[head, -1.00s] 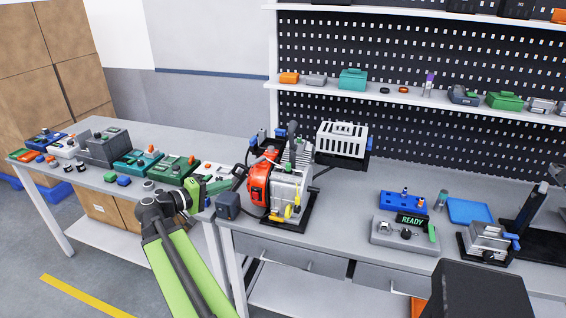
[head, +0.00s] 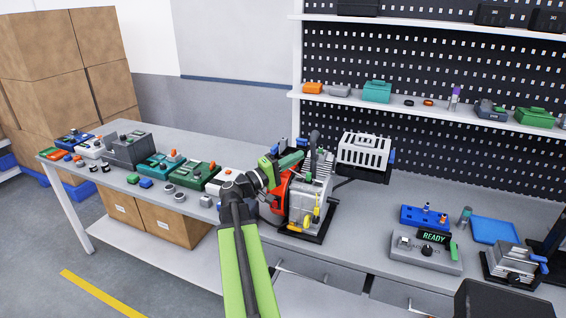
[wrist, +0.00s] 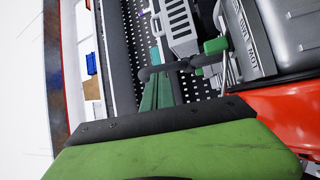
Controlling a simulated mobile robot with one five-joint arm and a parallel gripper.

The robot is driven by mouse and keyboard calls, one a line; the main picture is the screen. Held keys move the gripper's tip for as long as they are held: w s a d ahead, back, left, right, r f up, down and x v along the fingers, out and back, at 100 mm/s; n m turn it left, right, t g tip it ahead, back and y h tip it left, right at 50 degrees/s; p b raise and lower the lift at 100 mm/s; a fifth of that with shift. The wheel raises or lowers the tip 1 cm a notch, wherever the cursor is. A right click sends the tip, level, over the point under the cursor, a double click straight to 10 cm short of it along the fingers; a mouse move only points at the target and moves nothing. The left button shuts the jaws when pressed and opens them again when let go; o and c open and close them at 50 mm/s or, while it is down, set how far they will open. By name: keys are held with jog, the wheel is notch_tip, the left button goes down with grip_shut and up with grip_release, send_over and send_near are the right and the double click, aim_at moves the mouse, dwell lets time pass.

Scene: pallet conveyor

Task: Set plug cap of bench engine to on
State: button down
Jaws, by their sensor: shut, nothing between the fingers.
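My gripper (head: 299,157) is shut and empty, at the engine's upper left beside this part. In the wrist view the teal fingers (wrist: 158,82) are by a dark bent tube (wrist: 178,66). Contact and how the cap is seated cannot be told. The engine's red cover (wrist: 285,108) is at right.
A white slotted box (head: 364,151) stands behind the engine to the right. A control box (head: 426,252) reading READY and a blue tray (head: 496,230) lie further right. Several coloured units crowd the left table (head: 190,140).

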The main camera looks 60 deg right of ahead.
aim_at(314, 148)
jog(key=shift+x, duration=1.55)
